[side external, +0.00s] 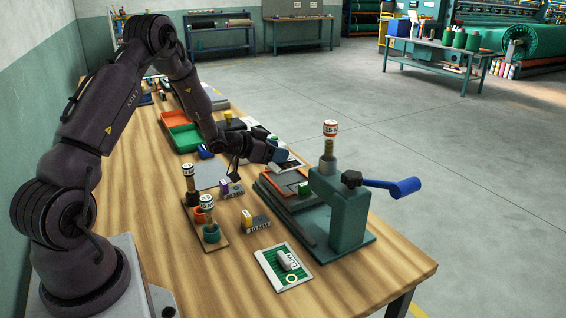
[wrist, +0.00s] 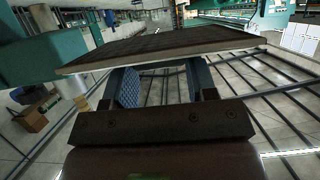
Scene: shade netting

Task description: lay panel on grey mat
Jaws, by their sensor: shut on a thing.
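My gripper (side external: 279,155) is shut on the panel, a flat dark mesh sheet with a pale border. The panel (wrist: 165,45) spans the upper part of the wrist view, with its near edge at the fingers (wrist: 162,85). In the side view, the panel (side external: 292,162) shows as a pale-edged piece just beyond the fingers, above the table and beside the press; my gripper partly hides it. A plain grey mat (side external: 208,174) lies on the table to the left of my gripper, apart from the panel.
A green press (side external: 345,220) with a blue-handled lever (side external: 392,187) stands close on the right. Small stamps and blocks (side external: 231,188) stand in front of the mat. A green tray (side external: 184,137) lies behind it. A sample card (side external: 283,267) lies near the table's front.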

